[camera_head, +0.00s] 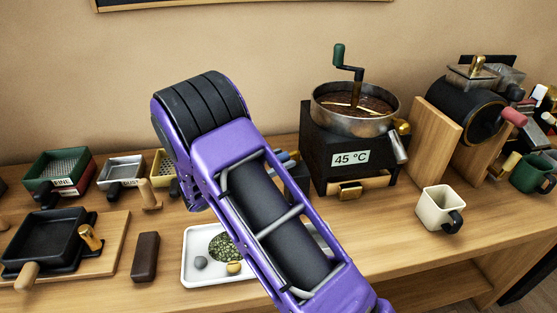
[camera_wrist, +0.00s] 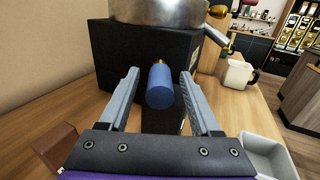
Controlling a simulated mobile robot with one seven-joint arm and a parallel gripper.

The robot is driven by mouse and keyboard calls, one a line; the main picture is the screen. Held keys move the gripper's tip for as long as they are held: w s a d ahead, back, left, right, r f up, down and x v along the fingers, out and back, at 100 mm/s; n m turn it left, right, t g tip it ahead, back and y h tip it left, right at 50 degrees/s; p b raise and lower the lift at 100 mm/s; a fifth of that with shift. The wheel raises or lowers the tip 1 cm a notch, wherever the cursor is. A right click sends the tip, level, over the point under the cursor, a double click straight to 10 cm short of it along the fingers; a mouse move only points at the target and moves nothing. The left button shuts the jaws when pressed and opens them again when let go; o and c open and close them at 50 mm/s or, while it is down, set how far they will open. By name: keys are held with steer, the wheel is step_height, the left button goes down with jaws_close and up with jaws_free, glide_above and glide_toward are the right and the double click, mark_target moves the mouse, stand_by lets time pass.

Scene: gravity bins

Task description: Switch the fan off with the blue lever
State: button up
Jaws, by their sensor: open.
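The blue lever (camera_wrist: 160,86) ends in a rounded blue handle that points toward the wrist camera. My gripper (camera_wrist: 160,74) is open, with one grey finger on each side of the lever. Gaps show between the handle and both fingers. A dark block (camera_wrist: 162,122) stands below the lever, in front of a larger black housing (camera_wrist: 110,50). I cannot tell which part is the fan. In the head view, my purple arm hides most of this area, and a dark block (camera_head: 298,182) shows partly beside it.
A black machine (camera_head: 345,140) marked 45 °C carries a metal bowl (camera_head: 330,106) and a green-knobbed crank. A cream mug (camera_head: 436,206) stands to its right. A white tray (camera_head: 190,268), a brown block (camera_head: 145,256) and a black pan (camera_head: 40,240) lie on the left.

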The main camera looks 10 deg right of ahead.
jaws_close()
stand_by(1.3)
